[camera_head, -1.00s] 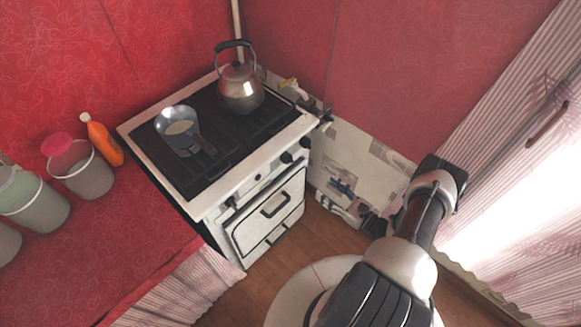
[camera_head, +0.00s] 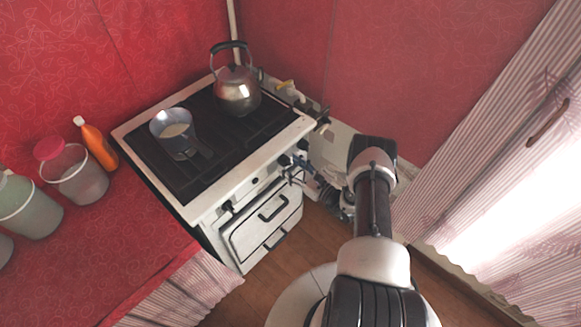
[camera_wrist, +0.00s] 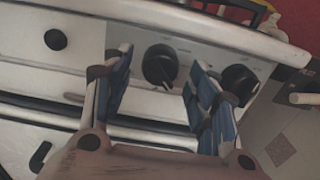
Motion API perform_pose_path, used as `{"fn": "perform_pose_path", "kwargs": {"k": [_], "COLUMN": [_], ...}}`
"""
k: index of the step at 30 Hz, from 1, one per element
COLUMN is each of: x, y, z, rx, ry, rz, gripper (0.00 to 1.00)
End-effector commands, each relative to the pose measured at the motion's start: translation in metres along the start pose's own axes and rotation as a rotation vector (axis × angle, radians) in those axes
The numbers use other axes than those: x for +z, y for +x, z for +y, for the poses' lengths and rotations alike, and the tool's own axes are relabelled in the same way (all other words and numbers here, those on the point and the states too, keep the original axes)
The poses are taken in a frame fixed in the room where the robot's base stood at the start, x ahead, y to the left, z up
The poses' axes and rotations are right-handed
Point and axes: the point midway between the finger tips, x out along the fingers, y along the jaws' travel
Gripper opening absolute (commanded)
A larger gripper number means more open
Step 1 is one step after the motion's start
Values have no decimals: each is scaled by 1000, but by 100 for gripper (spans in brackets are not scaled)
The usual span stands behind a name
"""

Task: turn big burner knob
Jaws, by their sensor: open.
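The white stove (camera_head: 245,175) stands in the corner with a dark cooktop and a front control panel. In the wrist view, a black round knob (camera_wrist: 160,65) with a pale pointer line sits on the panel between my open fingers. A second black knob (camera_wrist: 240,83) is just right of the right finger, and a small round black knob or button (camera_wrist: 55,39) is at the left. Which knob is the big burner one I cannot tell. My gripper (camera_wrist: 160,88) is open and empty, facing the panel. In the head view my gripper (camera_head: 293,167) is at the panel's right part.
A kettle (camera_head: 237,92) and a saucepan (camera_head: 176,133) stand on the cooktop. The oven door handle (camera_head: 272,208) is below the panel. The red counter (camera_head: 115,235) at left holds an orange bottle (camera_head: 98,146) and several containers. A striped curtain (camera_head: 480,130) hangs at right.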

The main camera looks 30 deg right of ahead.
Motion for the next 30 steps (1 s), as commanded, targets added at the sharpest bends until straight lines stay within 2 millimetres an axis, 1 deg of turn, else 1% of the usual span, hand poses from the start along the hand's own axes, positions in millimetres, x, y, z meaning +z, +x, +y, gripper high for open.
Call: {"fn": "perform_pose_path", "kwargs": {"k": [4, 11, 30], "x": [0, 0, 0], "y": [6, 6, 6], "z": [0, 0, 0], "rx": [1, 0, 1], "ry": [0, 0, 0], "rz": [0, 0, 1], "gripper": [54, 54, 11]}}
